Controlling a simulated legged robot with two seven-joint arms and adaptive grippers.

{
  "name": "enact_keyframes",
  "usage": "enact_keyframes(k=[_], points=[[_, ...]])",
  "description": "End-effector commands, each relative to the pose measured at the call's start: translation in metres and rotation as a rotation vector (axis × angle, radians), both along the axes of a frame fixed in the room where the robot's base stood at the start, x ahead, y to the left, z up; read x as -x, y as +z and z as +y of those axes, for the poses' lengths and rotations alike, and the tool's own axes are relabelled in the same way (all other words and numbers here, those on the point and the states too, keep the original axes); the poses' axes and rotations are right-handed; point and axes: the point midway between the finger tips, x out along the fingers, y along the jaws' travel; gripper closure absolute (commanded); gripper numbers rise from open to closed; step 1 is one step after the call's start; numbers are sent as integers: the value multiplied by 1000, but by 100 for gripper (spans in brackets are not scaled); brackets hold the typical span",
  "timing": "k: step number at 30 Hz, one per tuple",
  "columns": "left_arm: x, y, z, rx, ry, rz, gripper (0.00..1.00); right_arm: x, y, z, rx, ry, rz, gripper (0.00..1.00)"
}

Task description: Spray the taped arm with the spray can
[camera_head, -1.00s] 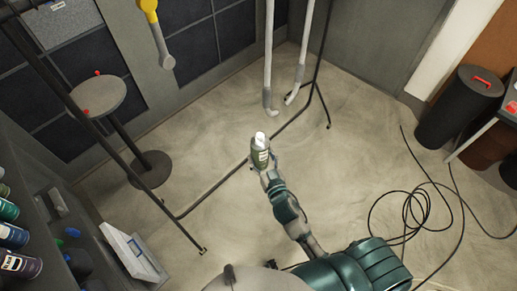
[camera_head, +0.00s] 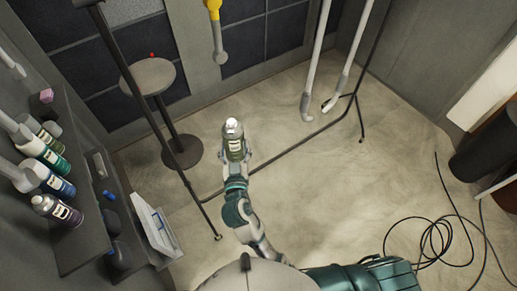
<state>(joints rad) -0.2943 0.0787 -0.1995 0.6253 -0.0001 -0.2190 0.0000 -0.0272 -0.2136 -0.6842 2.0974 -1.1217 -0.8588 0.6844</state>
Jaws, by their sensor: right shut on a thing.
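My right gripper (camera_head: 236,160) is shut on a spray can (camera_head: 234,140) with a white top and a dark green and pale body. It holds the can roughly upright, above the floor near the middle of the view. A grey arm with a yellow taped upper part (camera_head: 214,10) hangs at the top, beyond the can and slightly left of it. The can is well apart from this arm. No spray is visible. My left gripper is not in view.
Two pale arms (camera_head: 317,60) hang from a dark rack (camera_head: 290,143) at the right. A round table (camera_head: 147,78) stands at left. A cable (camera_head: 436,240) lies on the floor at right.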

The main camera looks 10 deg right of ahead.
Motion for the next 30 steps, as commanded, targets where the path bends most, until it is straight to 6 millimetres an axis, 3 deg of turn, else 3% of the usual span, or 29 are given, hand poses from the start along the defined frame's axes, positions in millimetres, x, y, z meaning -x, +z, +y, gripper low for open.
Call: enact_keyframes(k=[3,16,26,27,30], points=[[8,2,1,-2,0,12,60,-3,10,7,2,-6,-2,74],[10,7,2,-2,-1,15,60,-52,10,6,2,-5,-2,74],[8,7,1,-2,-1,12,60,-57,10,8,1,-4,-1,74],[7,7,1,-3,-1,12,62,-57,10,7,1,-4,-1,74],[3,7,3,-4,0,6,88,-57,10,7,1,-4,-1,74]])
